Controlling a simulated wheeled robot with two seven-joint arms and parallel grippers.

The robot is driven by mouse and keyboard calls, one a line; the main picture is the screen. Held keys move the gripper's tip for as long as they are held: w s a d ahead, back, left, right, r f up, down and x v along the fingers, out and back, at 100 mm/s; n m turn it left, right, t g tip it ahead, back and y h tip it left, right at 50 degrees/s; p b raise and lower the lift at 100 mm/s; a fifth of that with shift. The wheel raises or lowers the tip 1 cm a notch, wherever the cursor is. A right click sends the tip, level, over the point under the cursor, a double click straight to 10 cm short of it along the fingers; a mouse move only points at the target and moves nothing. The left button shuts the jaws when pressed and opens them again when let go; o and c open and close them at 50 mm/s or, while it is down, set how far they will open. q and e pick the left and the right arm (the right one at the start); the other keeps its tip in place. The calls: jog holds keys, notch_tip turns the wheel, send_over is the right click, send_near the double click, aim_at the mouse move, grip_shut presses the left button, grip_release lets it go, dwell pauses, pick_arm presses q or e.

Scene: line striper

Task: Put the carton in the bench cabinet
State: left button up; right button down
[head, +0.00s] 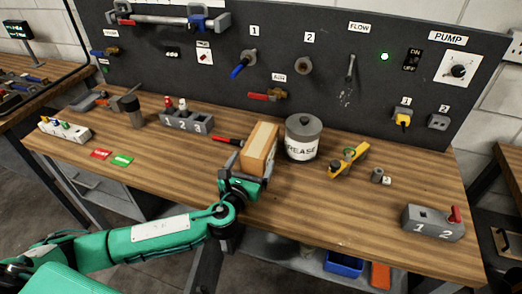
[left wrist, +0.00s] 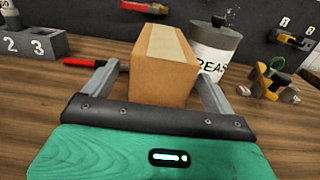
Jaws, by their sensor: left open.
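The carton (head: 259,148) is a tan cardboard box with a paler tape strip, standing on the wooden bench top beside the grease can. In the left wrist view the carton (left wrist: 165,68) stands straight ahead, between the two fingers. My left gripper (head: 253,161) is open, with one finger on each side of the carton; small gaps show in the left wrist view (left wrist: 158,74). I cannot make out a cabinet with a door; only an open space with a grey shelf (head: 284,262) shows under the bench. My right gripper is not in view.
The grey grease can (head: 303,138) stands close right of the carton. A red-handled tool (head: 229,141) lies to its left, near a numbered block (head: 186,120). A yellow tool (head: 347,162) lies farther right. A blue bin (head: 343,264) is under the bench.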

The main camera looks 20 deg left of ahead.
pick_arm(q)
jog(key=shift+w+d+f+p, duration=0.1)
jog(key=shift+w+p, duration=0.15)
jog(key=shift+w, duration=0.6)
jog(key=shift+w+f+p, duration=0.15)
jog(key=shift+w+p, duration=0.1)
jog(key=shift+w, duration=0.65)
jog(key=shift+w+d+f+p, duration=0.1)
jog(key=shift+w+p, duration=0.15)
jog(key=shift+w, duration=0.6)
jog(key=shift+c, duration=0.4)
jog(key=c, duration=1.1)
jog(key=shift+r, duration=0.15)
jog(key=shift+c, duration=1.4)
